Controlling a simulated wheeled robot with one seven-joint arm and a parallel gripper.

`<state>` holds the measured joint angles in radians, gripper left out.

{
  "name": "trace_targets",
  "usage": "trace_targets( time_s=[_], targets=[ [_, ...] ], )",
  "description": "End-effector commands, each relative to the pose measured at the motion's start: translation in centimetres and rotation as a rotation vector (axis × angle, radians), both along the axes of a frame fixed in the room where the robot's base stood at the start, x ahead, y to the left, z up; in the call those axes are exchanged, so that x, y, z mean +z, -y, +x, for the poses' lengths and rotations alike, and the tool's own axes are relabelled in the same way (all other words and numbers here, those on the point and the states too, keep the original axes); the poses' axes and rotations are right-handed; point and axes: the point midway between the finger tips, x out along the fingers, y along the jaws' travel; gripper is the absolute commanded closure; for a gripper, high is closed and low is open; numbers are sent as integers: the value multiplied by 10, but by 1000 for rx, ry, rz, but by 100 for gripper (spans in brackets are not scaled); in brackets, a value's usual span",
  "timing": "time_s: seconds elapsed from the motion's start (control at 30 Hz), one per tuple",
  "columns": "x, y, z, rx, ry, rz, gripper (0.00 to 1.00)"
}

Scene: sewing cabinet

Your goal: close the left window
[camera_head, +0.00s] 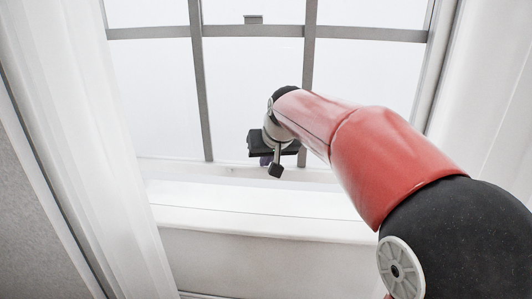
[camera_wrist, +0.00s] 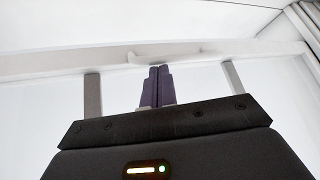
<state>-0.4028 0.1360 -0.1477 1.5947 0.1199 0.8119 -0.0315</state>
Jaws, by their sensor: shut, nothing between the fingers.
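A window with grey bars (camera_head: 199,80) fills the upper part of the head view; only this one shows. A small latch (camera_head: 253,19) sits on its cross rail (camera_head: 230,31). My gripper (camera_head: 265,160) is in front of the window's lower part, just above the sill. In the wrist view its purple fingers (camera_wrist: 156,72) are together and empty. Their tips are at or very near a white rail (camera_wrist: 50,66) with a small raised lip (camera_wrist: 190,54). I cannot tell whether they touch it, or how far open the window is.
The white sill (camera_head: 250,220) runs below the window and is clear. White curtains hang on the left (camera_head: 75,130) and the right (camera_head: 495,110). My red arm covers the lower right of the window.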

Motion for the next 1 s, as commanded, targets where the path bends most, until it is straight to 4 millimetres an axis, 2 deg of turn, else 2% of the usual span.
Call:
trace_targets(
  time_s=[0.03, 0.1, 0.3, 0.4, 0.6, 1.0],
  targets=[
    [-29, 1, 3, 0, -14, -4, 100],
    [-49, 0, 4, 2, -13, -4, 100],
    [-96, 0, 4, 2, -13, -4, 100],
    [-112, 0, 5, 2, -10, -3, 100],
    [-128, 0, 5, 1, -7, -3, 100],
    [-134, 0, 5, 2, -14, -4, 100]
  ],
)
